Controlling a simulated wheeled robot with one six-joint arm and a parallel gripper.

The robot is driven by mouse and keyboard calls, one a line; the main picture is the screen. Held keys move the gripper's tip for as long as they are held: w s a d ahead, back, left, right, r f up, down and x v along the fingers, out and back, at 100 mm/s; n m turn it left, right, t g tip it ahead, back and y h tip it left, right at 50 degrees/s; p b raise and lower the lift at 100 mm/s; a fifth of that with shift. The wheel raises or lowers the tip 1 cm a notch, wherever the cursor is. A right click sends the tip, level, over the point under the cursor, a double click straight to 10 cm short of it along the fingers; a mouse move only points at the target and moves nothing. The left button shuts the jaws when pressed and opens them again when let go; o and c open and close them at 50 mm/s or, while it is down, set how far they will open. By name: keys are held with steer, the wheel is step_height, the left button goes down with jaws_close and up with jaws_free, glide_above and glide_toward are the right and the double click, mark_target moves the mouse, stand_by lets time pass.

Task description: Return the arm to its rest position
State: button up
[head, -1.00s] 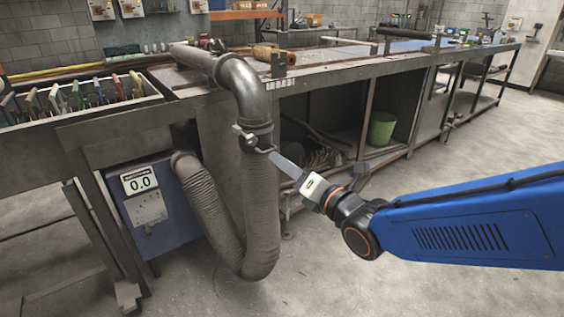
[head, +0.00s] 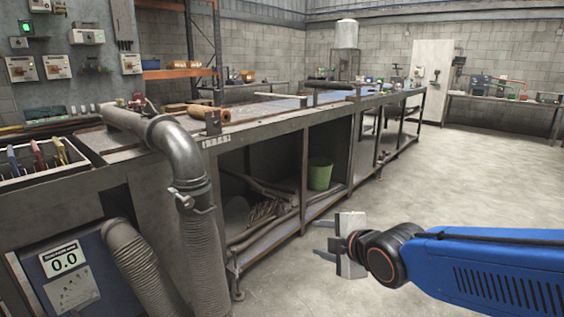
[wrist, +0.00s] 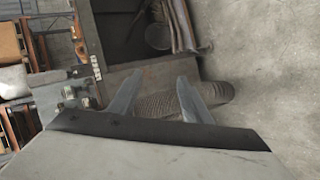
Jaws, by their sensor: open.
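My blue arm (head: 470,270) reaches in from the right in the head view. My gripper (head: 320,239) is at its end, held over open floor in front of the bench, with its two fingers spread and nothing between them. It stands well to the right of the ribbed mesh tube (head: 203,250) and apart from it. A clamp (head: 190,198) sits around the joint of the tube and the grey pipe elbow (head: 172,140). In the wrist view both gripper fingers (wrist: 158,90) show apart, with part of the ribbed tube (wrist: 158,104) visible beyond them.
A long steel workbench (head: 250,118) with open shelves runs away to the right. A green bin (head: 319,174) stands on its lower shelf. A box with a display reading 0.0 (head: 65,258) is at lower left. The concrete floor (head: 450,185) to the right is clear.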

steer(key=s+d+f+m+g+h, duration=0.2)
steer(key=s+d+m+g, duration=0.1)
steer(key=s+d+m, duration=0.6)
steer(key=s+d+f+m+g+h, duration=0.3)
steer(key=s+d+m, duration=0.7)
steer(key=s+m, duration=0.1)
steer(key=shift+s+d+f+m, duration=0.2)
steer(key=shift+s+f+m, duration=0.1)
steer(key=shift+s, duration=0.15)
